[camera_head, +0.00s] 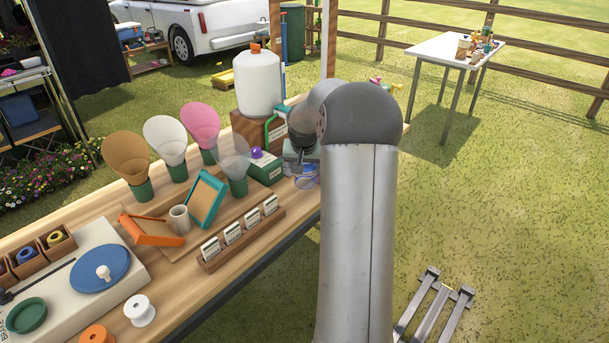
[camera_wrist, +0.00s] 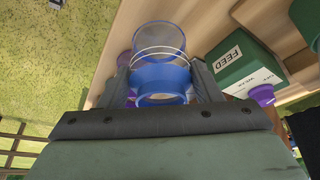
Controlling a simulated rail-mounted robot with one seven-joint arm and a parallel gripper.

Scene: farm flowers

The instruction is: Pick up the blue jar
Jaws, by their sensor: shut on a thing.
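The blue jar (camera_wrist: 160,76) shows in the wrist view between my fingers, with a solid blue band, pale rings and a see-through blue wall. My gripper (camera_wrist: 161,88) is shut on it, one dark finger on each side. In the head view, part of the blue jar (camera_head: 306,182) shows below my gripper (camera_head: 302,160), near the front edge of the wooden table. My arm hides part of that spot. I cannot tell whether the jar touches the table.
A green feed box (camera_wrist: 238,68) with a purple knob stands close to the jar. A wooden card rack (camera_head: 240,236), a white jug (camera_head: 258,84) and several paper cones stand along the wooden table (camera_head: 190,308). Grass lies beyond the table's front edge.

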